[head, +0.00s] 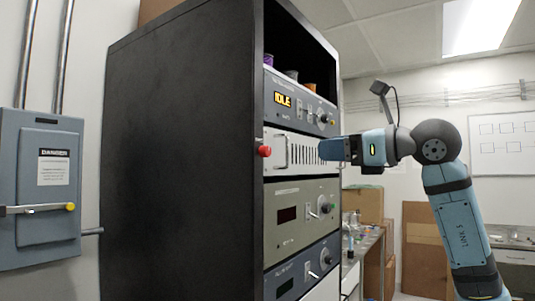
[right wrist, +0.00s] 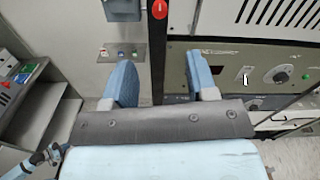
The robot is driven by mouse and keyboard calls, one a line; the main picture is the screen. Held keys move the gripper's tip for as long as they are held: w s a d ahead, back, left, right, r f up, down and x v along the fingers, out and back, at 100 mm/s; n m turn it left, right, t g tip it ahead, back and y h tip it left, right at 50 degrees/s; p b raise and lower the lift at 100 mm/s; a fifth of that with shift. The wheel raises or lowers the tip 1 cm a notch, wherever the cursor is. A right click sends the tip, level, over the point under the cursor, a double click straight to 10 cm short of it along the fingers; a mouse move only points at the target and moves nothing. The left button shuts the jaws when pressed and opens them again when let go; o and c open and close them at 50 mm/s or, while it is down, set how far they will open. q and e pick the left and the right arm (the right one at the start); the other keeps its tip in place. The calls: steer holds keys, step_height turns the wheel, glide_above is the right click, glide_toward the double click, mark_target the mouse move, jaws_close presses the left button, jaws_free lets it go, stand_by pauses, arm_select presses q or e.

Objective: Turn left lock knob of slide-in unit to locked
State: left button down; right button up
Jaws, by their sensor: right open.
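The slide-in unit (head: 283,152) is a pale panel with vent slots and a handle, in the black rack between two other units. A red knob (head: 264,151) is at its left edge. It also shows in the right wrist view, where the red knob (right wrist: 159,8) is at the top edge, partly cut off, with a white mark. My right gripper (head: 323,149) is in front of the unit's right part in the head view, to the right of the red knob. In the right wrist view my right gripper (right wrist: 162,80) has its fingers apart with nothing between them.
The black rack (head: 180,150) has an IDLE display unit (head: 300,103) above and a grey-green unit (head: 300,213) below. A grey electrical box (head: 38,185) is on the left wall. A blue arm part, possibly mine, shows small at the lower left of the wrist view.

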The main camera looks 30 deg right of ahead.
mark_target(269, 151)
steer(key=p+x, duration=0.2)
steer(key=x, duration=1.1)
steer(key=shift+w, duration=0.15)
steer(key=c, duration=0.9)
